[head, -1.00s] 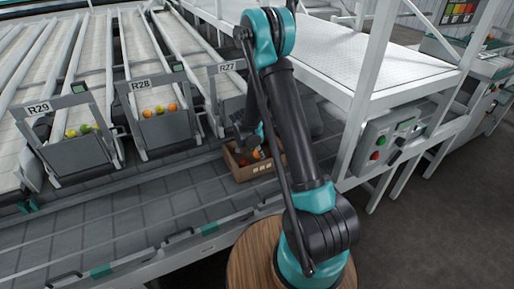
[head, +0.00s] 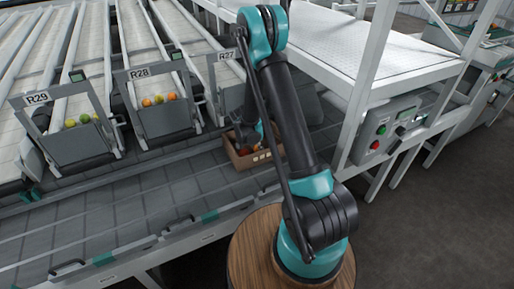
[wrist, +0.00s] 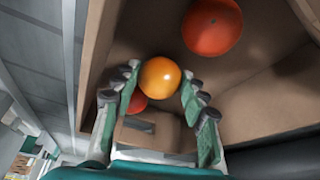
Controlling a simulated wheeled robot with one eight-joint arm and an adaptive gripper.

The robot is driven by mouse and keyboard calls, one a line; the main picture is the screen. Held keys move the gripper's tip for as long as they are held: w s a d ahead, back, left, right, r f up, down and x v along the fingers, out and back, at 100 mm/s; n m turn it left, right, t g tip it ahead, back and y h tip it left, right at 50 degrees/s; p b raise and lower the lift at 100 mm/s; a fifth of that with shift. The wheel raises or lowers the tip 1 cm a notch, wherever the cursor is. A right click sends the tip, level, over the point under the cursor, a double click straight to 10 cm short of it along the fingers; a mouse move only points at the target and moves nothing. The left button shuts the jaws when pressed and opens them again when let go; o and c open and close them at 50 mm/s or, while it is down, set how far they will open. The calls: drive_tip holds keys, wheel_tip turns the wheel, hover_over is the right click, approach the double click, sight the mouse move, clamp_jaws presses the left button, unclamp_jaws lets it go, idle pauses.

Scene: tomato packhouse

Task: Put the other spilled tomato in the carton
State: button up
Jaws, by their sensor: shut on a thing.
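My gripper (wrist: 160,76) is shut on an orange-yellow tomato (wrist: 160,77), with a green-sided finger on either side of it. The tomato shows over the brown cardboard carton (head: 264,157) in the wrist view; whether it touches the bottom I cannot tell. A red tomato (wrist: 212,26) lies in the carton beyond the fingertips. Another red tomato (wrist: 137,102) is partly hidden behind the held one and the left finger. In the head view my arm covers much of the gripper, and a little red shows inside the carton.
The carton stands on the grey tiled conveyor (head: 160,190). Chutes R28 (head: 160,115) and R29 (head: 78,142) hold several tomatoes to the left. A white metal frame (head: 360,95) with a control box (head: 392,130) stands close to the right of the arm.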

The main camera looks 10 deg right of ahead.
drive_tip(key=shift+f, duration=0.55)
idle(0.4)
drive_tip(key=o, duration=0.9)
drive_tip(key=c, duration=0.4)
drive_tip(key=shift+o, duration=0.2)
drive_tip(key=shift+r, duration=3.5)
